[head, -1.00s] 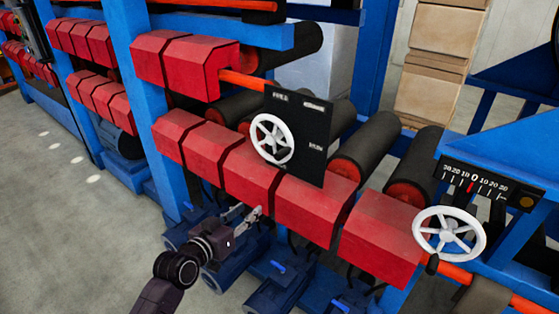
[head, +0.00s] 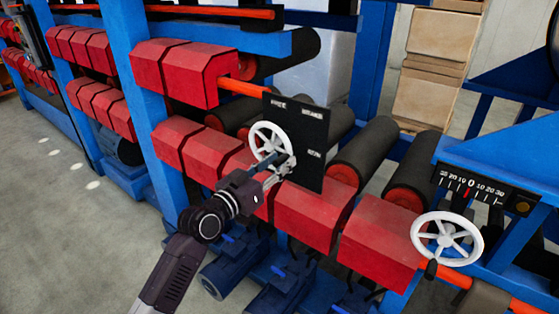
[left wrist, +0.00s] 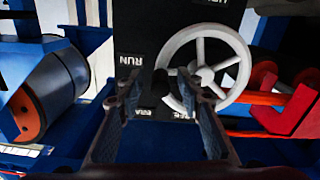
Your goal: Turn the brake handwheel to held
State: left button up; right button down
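The white brake handwheel (head: 270,143) stands on a black panel (head: 312,150) with small white labels. In the left wrist view the handwheel (left wrist: 207,75) is right of centre, and a label beside it reads RUN. A dark knob (left wrist: 160,82) shows by the wheel's rim, between the finger tips in the picture. My left gripper (head: 285,164) is at the wheel's lower right in the head view. Its two fingers (left wrist: 160,95) are apart in the left wrist view. I cannot tell whether they touch the knob. My right gripper is not in view.
A second white handwheel (head: 447,238) stands at the right below a black numbered scale (head: 484,190). Red blocks (head: 312,212) and dark rollers (head: 365,155) surround the panel. Blue frame posts (head: 140,90) stand at the left. Grey floor (head: 60,210) is clear at the left.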

pick_arm(q)
jog(key=shift+w+d, duration=0.1)
jog(key=shift+w, duration=0.1)
grip_shut()
dwell(0.4)
